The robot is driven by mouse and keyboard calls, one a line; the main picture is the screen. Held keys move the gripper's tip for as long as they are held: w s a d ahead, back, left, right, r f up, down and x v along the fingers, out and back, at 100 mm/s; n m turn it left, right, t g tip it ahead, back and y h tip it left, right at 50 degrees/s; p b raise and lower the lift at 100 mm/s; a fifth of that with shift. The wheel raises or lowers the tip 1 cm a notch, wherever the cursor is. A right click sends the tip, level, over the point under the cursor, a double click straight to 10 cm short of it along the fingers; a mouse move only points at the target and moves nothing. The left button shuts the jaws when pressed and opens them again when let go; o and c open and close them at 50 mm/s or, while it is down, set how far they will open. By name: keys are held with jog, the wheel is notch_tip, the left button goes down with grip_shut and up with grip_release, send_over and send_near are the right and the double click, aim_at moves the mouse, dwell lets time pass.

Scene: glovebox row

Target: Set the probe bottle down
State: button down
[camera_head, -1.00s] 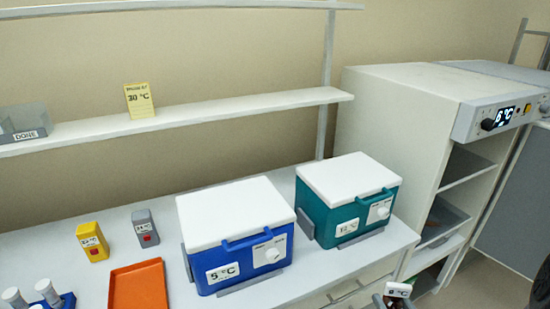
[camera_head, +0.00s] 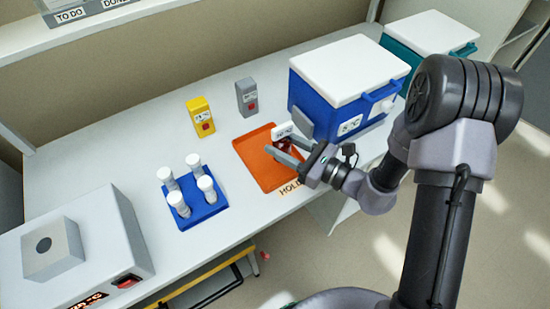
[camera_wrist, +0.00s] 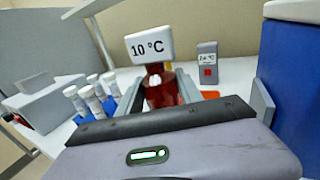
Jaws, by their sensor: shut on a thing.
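The probe bottle is dark red with a white tag reading 10 °C. In the wrist view the bottle (camera_wrist: 164,88) stands roughly upright between the fingers of my gripper (camera_wrist: 160,102), and its tag (camera_wrist: 152,46) faces the camera. In the head view my gripper (camera_head: 284,149) is shut on the bottle, over the right part of an orange tray (camera_head: 258,171). The fingers hide much of the bottle (camera_head: 284,144). I cannot tell whether its base touches the tray.
A blue cooler (camera_head: 345,85) stands close right of the tray. A yellow device (camera_head: 201,117) and a grey device (camera_head: 246,97) stand behind it. A blue rack (camera_head: 207,214) with white-capped vials is to the left, beside a white instrument (camera_head: 112,250). The front-left tray area is empty.

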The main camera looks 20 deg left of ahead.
notch_tip(320, 180, down, 8)
jog(key=shift+a+r+b, duration=0.1)
jog(key=shift+b, duration=1.1)
jog(key=shift+f, duration=0.3)
jog(key=c, duration=0.8)
grip_release()
jog(key=shift+o, duration=0.2)
jog(key=shift+r, duration=0.1)
